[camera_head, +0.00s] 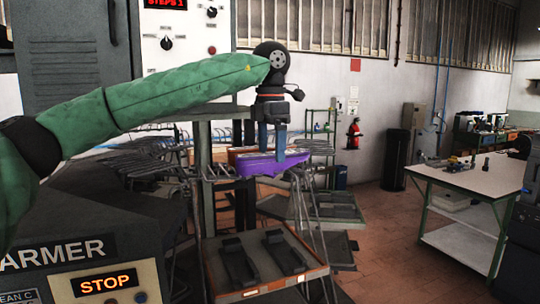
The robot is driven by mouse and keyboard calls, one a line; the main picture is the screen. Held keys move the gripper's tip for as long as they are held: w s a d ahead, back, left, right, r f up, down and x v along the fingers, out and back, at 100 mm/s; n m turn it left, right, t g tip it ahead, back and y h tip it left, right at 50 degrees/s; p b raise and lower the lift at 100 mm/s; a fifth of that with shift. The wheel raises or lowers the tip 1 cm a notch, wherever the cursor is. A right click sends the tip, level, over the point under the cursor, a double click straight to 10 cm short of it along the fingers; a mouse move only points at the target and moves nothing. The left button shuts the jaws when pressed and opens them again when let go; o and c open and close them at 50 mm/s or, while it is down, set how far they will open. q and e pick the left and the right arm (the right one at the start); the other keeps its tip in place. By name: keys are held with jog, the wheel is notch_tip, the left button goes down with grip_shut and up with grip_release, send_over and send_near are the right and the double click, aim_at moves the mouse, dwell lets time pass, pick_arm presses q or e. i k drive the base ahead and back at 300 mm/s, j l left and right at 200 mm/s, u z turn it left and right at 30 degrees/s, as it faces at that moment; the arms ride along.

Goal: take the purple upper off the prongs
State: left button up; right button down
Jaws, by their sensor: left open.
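The purple upper (250,167) lies roughly level on the rack in the middle of the view, at the end of the metal prongs (218,171). Its left part is by the prongs; how far they reach into it I cannot tell. My left gripper (272,157) points straight down over the right part of the upper. Its two fingers are apart, and the right one reaches down in front of the purple side. The gripper is open, and whether it touches the upper is unclear. My right gripper is out of view.
A tray with dark fixtures (212,274) stands below the upper. Racks with many metal prongs (150,160) spread behind and left. The warmer machine (95,268) fills the lower left. A white-topped workbench (470,176) stands right, with open floor (385,240) before it.

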aim_at(246, 164)
jog(key=i, duration=0.85)
